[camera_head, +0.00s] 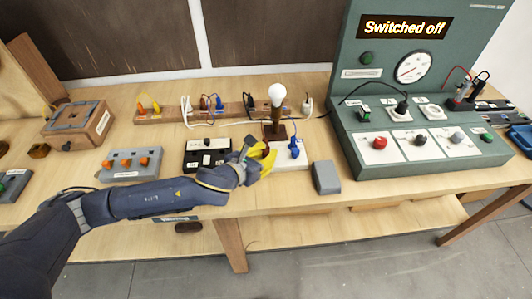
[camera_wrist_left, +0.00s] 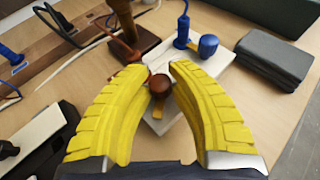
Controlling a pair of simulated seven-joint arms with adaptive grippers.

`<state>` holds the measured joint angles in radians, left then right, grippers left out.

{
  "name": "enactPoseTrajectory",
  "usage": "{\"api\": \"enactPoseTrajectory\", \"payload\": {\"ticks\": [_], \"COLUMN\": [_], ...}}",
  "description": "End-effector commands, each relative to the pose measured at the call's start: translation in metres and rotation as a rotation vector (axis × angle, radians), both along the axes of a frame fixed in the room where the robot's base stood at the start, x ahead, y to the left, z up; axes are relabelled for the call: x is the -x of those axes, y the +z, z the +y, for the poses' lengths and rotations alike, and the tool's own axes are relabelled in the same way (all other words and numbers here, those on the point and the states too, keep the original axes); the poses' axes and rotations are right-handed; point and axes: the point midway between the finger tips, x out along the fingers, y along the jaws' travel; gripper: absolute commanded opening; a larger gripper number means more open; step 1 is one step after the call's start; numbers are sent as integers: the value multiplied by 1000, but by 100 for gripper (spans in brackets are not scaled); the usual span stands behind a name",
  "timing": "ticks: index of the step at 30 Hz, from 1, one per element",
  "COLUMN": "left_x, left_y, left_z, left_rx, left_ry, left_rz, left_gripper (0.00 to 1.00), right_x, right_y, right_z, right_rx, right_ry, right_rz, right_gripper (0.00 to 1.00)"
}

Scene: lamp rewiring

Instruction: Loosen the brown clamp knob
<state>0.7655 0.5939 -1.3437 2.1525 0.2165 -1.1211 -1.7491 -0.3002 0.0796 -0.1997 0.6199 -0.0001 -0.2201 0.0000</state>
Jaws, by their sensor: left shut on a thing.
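The brown clamp knob (camera_wrist_left: 159,85) stands on a white block (camera_wrist_left: 228,75) in the left wrist view, with a small orange-yellow piece below it. My left gripper (camera_wrist_left: 159,70) has its yellow fingers on either side of the knob, closed on it. In the head view the left gripper (camera_head: 266,158) reaches the left part of the white block (camera_head: 293,160) and mostly hides the knob. A blue clamp knob (camera_head: 294,148) is on the same block, to the right; it also shows in the wrist view (camera_wrist_left: 208,45). My right gripper is not in view.
A lamp with a white bulb (camera_head: 277,92) on a brown base stands just behind the block. A grey box (camera_head: 326,177) is close on the right. A black-and-white switch unit (camera_head: 207,153) lies left. The green console (camera_head: 415,90) reads "Switched off".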

Motion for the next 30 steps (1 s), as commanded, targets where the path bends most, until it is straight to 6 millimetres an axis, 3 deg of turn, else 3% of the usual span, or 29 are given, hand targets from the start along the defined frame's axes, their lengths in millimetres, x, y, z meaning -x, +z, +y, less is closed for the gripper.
{"api": "enactPoseTrajectory", "payload": {"ticks": [8, 30], "left_x": [2, 1], "left_y": [0, -1], "left_z": [-3, -3], "left_rx": [3, 1], "left_ry": [147, 771], "left_rz": [2, 6], "left_gripper": [0, 0], "right_x": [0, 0], "right_y": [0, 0], "right_z": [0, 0], "right_rx": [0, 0], "right_ry": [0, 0], "right_rz": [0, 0], "right_gripper": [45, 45]}}
